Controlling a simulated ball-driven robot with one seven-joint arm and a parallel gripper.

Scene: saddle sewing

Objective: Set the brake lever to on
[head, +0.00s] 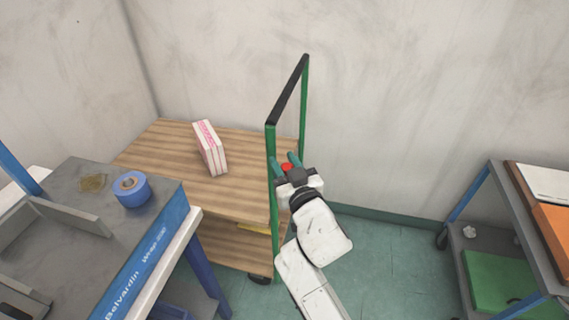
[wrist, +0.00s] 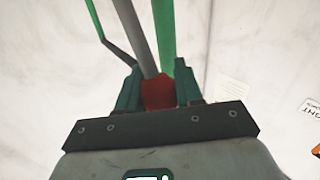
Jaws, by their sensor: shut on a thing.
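The brake lever shows in the wrist view as a grey rod (wrist: 135,38) with a red knob (wrist: 160,92) at its end. In the head view only the red knob (head: 287,167) is clear, beside the green handle post of the wooden cart (head: 245,190). My gripper (head: 286,164) is shut on the red knob, with one teal finger on each side; it also shows in the wrist view (wrist: 160,88). The rest of the lever and its on and off marks cannot be made out.
The cart's green handle frame (head: 272,195) with a black top bar stands right by my gripper. A white and pink box (head: 210,148) sits on the cart.

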